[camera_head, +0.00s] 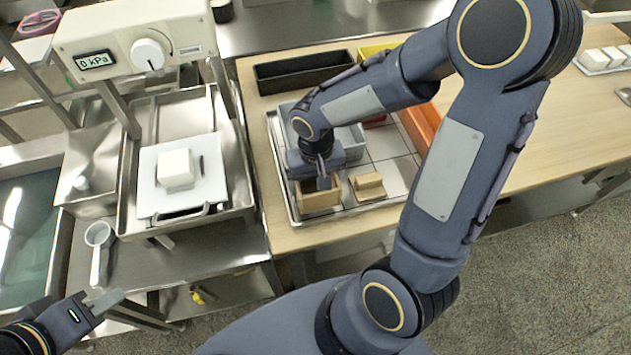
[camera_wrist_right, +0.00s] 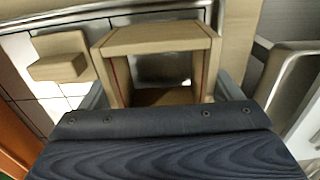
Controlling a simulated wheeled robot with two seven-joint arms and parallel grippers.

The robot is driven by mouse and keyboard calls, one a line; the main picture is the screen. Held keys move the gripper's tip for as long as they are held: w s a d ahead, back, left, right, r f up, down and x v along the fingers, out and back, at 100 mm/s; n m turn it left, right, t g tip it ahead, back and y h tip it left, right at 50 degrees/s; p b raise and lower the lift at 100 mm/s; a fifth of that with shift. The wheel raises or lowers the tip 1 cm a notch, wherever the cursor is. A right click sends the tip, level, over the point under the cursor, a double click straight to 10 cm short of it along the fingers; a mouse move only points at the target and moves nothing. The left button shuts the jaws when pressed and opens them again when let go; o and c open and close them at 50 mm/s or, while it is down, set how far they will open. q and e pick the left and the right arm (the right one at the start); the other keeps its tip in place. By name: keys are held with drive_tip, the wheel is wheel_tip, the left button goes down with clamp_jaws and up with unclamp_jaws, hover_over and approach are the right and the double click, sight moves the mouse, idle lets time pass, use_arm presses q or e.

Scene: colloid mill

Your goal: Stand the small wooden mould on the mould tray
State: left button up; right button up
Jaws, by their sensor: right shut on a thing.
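The small wooden mould (camera_head: 318,198) is an open box-like frame of pale wood. My right gripper (camera_head: 318,178) is shut on it from above. The mould also shows in the right wrist view (camera_wrist_right: 155,38), with its open middle facing the camera. It appears upright over the front left corner of the mould tray (camera_head: 275,150), a shallow metal tray with a pale tiled surface. I cannot tell whether its base touches the tray. My left gripper (camera_head: 104,303) is at the lower left, away from the mould; its finger gap is unclear.
A wooden block with a raised grip (camera_head: 368,186) lies right of the mould and shows in the wrist view (camera_wrist_right: 60,57). A grey bin (camera_head: 350,140) stands behind, partly hidden by my arm. A black trough (camera_head: 300,72) and an orange container (camera_head: 420,122) are nearby.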

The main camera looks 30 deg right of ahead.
drive_tip(key=shift+f, duration=0.5)
drive_tip(key=shift+f, duration=0.1)
drive_tip(key=o, duration=0.9)
drive_tip(key=shift+c, duration=0.2)
